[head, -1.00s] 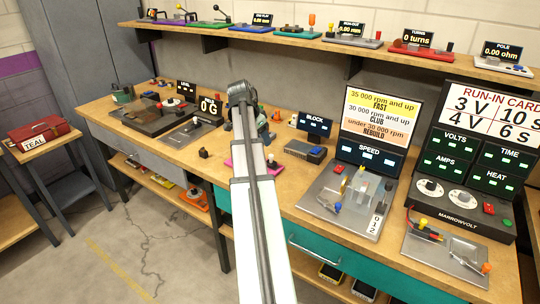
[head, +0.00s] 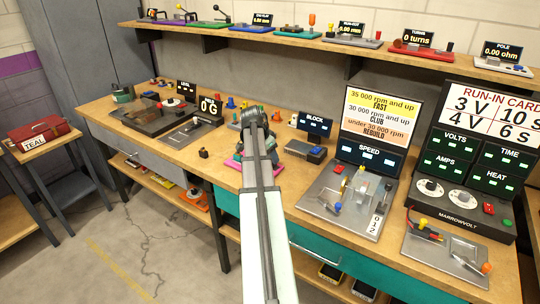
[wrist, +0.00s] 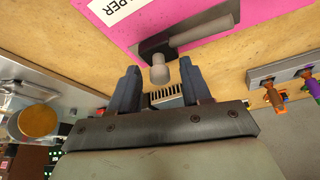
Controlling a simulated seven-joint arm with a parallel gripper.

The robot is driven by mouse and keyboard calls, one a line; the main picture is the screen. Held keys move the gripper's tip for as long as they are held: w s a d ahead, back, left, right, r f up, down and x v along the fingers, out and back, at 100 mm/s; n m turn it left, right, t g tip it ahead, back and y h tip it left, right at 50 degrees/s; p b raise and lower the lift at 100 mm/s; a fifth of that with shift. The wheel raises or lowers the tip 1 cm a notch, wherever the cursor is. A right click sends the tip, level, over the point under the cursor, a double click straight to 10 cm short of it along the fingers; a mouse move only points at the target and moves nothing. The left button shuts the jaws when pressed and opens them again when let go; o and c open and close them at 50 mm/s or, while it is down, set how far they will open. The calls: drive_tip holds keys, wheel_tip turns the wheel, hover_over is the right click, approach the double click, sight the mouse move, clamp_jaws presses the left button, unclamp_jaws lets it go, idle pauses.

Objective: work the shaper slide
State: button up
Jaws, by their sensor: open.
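The pink shaper board (wrist: 105,30) lies on the wooden bench in the wrist view, with a white label reading "PER" in part. A dark block and a grey bar (wrist: 205,30) lie on it. A pale round-headed knob (wrist: 159,74) stands at the block's near end. My gripper (wrist: 158,67) is open, with one blue-grey finger on each side of the knob and a visible gap to both. In the head view the pink board (head: 232,162) shows beside my arm, which hides most of it and the fingertips.
The speed fixture (head: 345,200) with its screen stands to the right, and the Marrowvolt unit (head: 460,205) beyond it. The block gauge (head: 314,124) is just right of my arm. Small coloured figures (wrist: 305,80) stand on the right of the wrist view.

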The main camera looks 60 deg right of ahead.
clamp_jaws()
idle(0.4)
